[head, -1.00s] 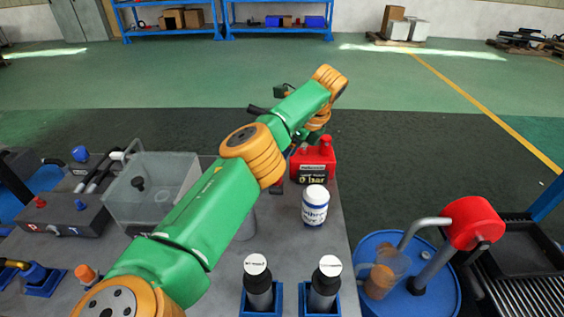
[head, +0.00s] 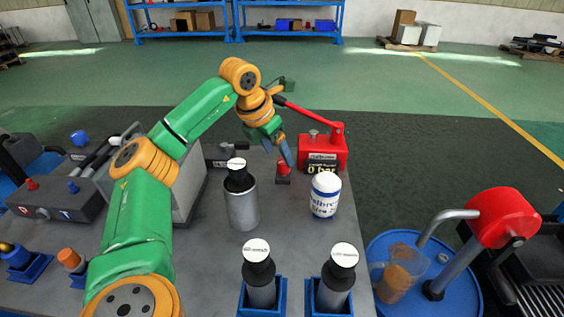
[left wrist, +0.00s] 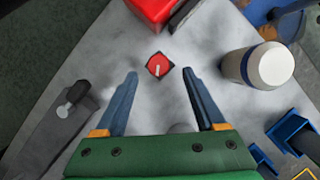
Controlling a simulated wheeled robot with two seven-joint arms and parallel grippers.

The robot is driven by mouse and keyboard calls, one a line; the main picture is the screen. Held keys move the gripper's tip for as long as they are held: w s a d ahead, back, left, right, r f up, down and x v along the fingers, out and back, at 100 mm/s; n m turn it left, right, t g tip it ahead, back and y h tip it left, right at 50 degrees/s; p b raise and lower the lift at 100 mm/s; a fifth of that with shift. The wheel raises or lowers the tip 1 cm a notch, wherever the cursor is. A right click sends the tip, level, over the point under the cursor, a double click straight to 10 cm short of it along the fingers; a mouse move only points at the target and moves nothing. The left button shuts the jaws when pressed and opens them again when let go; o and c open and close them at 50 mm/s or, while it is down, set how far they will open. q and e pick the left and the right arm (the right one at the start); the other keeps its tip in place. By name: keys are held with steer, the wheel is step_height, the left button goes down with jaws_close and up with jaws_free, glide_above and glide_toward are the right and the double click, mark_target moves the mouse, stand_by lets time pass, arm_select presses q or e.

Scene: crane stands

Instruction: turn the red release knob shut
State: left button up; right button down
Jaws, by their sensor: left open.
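The red release knob (head: 283,167) stands on a small dark base on the grey table, just left of the red hand pump (head: 322,152) with its "0 bar" display. In the left wrist view the knob (left wrist: 158,66) is a red disc with a pale pointer line on a dark square base. My left gripper (head: 287,155) points down close above the knob. In the left wrist view its two blue fingers are apart, with the knob between and just beyond the open tips (left wrist: 161,74). I cannot tell whether they touch it. My right gripper is not in view.
A white labelled jar (head: 325,196) stands right of the knob, and a grey black-topped bottle (head: 241,200) stands to the left. Two more bottles sit in blue holders (head: 262,302) in front. The pump's red lever (head: 308,115) slants up toward my left wrist.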

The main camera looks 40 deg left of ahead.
mark_target(283, 162)
arm_select(q)
steer(key=x, duration=0.4)
steer(key=shift+a, duration=0.1)
jaws_close()
steer(key=n+y+p, duration=0.1)
steer(key=n, duration=0.3)
steer(key=shift+d+r+n+g+y+p, duration=0.1)
steer(key=shift+d+n+g+y+p, duration=0.1)
steer(key=shift+n+g+y+p, duration=0.15)
steer(key=n+y+p, duration=0.1)
steer(key=n, duration=0.2)
steer(key=n+g+y, duration=0.1)
steer(key=n, duration=0.2)
steer(key=shift+w+p, duration=0.15)
steer(key=shift+p, duration=0.25)
jaws_free()
